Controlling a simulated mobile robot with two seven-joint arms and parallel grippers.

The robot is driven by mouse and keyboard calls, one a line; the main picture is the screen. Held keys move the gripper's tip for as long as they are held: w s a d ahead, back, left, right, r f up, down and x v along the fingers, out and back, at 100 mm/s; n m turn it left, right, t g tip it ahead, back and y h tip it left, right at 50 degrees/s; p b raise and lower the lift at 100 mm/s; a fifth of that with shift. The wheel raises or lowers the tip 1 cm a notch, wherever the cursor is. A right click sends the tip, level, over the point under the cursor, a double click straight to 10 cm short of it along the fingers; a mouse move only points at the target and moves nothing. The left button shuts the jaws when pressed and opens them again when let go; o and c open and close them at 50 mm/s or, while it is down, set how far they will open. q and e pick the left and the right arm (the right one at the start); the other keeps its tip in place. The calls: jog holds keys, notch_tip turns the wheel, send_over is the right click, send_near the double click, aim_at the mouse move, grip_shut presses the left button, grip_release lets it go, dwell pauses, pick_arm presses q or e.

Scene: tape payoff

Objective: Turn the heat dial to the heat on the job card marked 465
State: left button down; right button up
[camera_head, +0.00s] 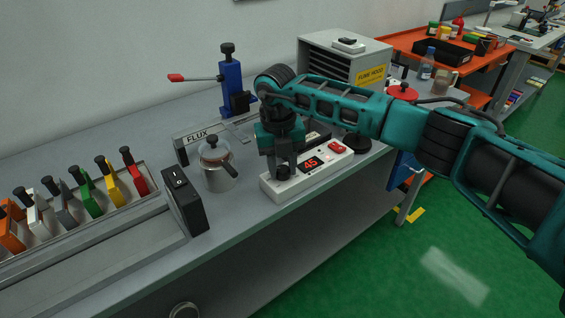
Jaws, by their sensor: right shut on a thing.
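A white heat control box (302,183) sits at the front edge of the grey bench. It has a red lit display (312,163), of which I can read "45"; whether another digit is hidden I cannot tell. A red switch (336,147) is at its right end. My right gripper (283,171) points down over the box's left end and is shut on the dark heat dial (283,173), which its fingers mostly hide. The dial's pointer cannot be made out. I cannot make out a job card marked 465. My left gripper is not in view.
A metal pot (219,176) stands close left of the box, before a tray marked FLUX (196,139). A black switch box (186,200) and a rack of coloured-handled tools are farther left. A blue press (231,86) and a fume hood (335,65) stand behind.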

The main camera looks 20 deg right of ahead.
aim_at(278, 169)
jog(key=shift+m+p, duration=0.3)
jog(key=shift+m, duration=1.4)
jog(key=o, duration=1)
jog(key=shift+o, duration=0.2)
notch_tip(278, 169, up, 13)
jog(key=shift+w+a, duration=0.15)
jog(key=shift+a, duration=0.25)
